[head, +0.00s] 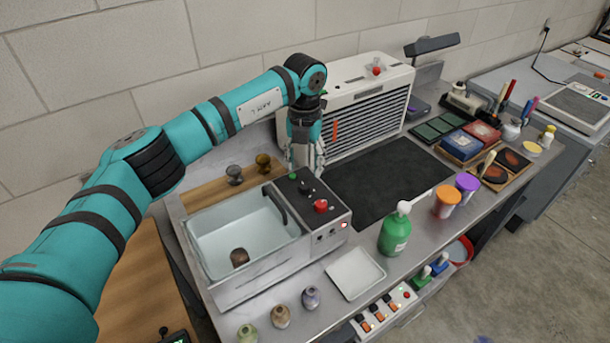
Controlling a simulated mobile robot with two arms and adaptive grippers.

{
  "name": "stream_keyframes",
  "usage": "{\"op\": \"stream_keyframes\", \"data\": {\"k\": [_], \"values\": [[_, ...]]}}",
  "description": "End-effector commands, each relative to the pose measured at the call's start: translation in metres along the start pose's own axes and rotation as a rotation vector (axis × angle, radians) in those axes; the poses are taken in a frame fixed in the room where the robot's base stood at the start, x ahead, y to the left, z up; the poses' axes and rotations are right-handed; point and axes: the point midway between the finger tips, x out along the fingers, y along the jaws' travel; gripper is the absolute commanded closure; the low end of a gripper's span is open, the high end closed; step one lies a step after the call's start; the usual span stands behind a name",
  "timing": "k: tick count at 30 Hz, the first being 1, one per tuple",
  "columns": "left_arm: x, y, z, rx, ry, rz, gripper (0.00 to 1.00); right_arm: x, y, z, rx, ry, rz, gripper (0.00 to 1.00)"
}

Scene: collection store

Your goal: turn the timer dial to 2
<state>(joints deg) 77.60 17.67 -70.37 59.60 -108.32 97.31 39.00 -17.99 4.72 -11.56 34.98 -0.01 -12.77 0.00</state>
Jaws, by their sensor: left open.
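A cleaner with a pale open tank (240,235) has a dark control panel (335,218) on its right side. A black dial (305,187), a red knob (320,206) and a small green button (293,176) are on the panel's top. I cannot tell for certain which is the timer dial, and no markings are readable. My left gripper (306,172) is open and points down at the panel's far end, close to the green button and black dial. Whether it touches them is unclear. My right gripper is not seen.
A white louvred unit (355,100) stands behind the gripper. A dark mat (385,180) lies clear to the right. A white tray (355,272), a green pump bottle (395,233) and small jars (281,316) stand in front. A brown lump (239,257) is in the tank.

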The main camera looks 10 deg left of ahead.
Motion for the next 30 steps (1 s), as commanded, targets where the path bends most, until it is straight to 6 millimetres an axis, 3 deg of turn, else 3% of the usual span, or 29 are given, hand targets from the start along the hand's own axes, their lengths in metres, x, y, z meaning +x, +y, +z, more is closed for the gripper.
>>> {"op": "stream_keyframes", "data": {"k": [3, 7, 17, 23, 30], "values": [[0.023, -0.001, -0.001, 0.0, 0.005, 0.0, 0.49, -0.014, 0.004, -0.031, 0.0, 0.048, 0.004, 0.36], [0.044, -0.001, -0.001, 0.001, 0.002, 0.0, 0.49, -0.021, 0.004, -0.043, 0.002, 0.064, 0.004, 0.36], [0.068, -0.001, 0.0, 0.001, 0.0, -0.001, 0.49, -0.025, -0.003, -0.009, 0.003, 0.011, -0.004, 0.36], [0.068, -0.001, 0.0, 0.001, -0.001, -0.001, 0.49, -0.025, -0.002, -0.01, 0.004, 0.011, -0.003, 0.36], [0.068, -0.001, 0.0, 0.001, 0.0, -0.001, 0.8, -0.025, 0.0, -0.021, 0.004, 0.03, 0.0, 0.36]]}}
